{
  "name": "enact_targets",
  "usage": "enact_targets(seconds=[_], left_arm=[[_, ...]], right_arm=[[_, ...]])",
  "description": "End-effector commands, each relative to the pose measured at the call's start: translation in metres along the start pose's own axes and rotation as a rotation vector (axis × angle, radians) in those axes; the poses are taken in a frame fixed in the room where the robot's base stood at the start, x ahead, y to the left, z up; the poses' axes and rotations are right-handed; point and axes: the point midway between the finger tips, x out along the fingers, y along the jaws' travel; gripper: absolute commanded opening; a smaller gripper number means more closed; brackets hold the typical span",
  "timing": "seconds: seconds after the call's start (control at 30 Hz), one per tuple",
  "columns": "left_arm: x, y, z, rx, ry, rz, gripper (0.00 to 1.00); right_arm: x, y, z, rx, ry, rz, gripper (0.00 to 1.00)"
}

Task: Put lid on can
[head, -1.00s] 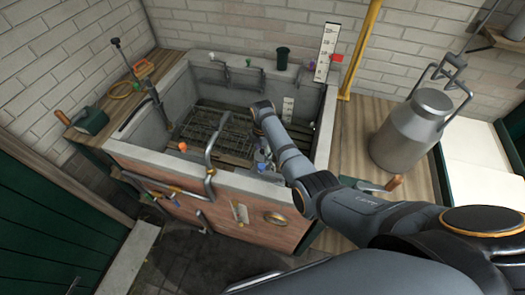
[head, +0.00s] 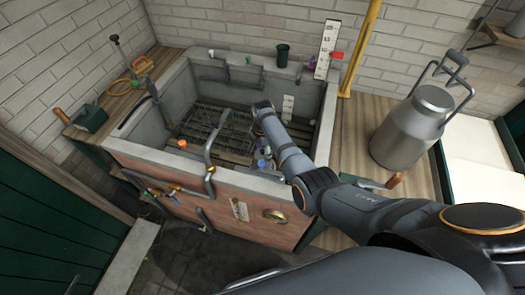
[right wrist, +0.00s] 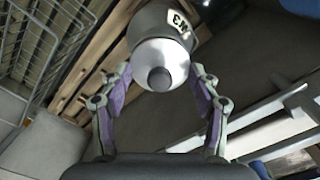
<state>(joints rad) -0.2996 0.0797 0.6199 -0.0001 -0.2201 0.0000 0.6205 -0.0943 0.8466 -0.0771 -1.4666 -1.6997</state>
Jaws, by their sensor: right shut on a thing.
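In the right wrist view, my right gripper (right wrist: 160,78) has its two fingers on either side of a pale domed lid (right wrist: 150,55) with a dark round knob, and is shut on it. A grey metal can body (right wrist: 160,17) with a white label marked in black shows just beyond the lid. I cannot tell whether the lid sits fully on the can. In the head view my right arm reaches down into the stone trough, and its forearm hides most of the gripper and the can. My left gripper is not in view.
The stone trough (head: 255,181) has high walls and a wire rack (head: 215,130) inside. Bent pipes (head: 209,165) rise at its front wall. A large metal churn (head: 408,135) stands on the wooden counter at right. A white gauge board (head: 327,50) stands at the back.

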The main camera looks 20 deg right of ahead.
Motion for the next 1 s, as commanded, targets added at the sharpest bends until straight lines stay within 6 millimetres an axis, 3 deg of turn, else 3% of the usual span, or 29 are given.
enact_targets(seconds=[0.4,0.43,0.6,1.0], left_arm=[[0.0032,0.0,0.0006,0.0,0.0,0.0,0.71],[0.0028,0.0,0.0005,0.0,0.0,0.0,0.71],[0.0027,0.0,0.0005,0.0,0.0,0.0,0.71],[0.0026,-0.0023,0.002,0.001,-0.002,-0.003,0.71]], right_arm=[[0.0052,0.0002,0.0002,0.0,0.0,0.0,0.3],[0.0047,0.0002,0.0001,0.0,0.0,0.0,0.66],[0.0047,0.0001,0.0001,0.0,0.0,0.0,0.88],[-0.0015,0.0005,0.0,0.0,0.0,0.001,0.88]])
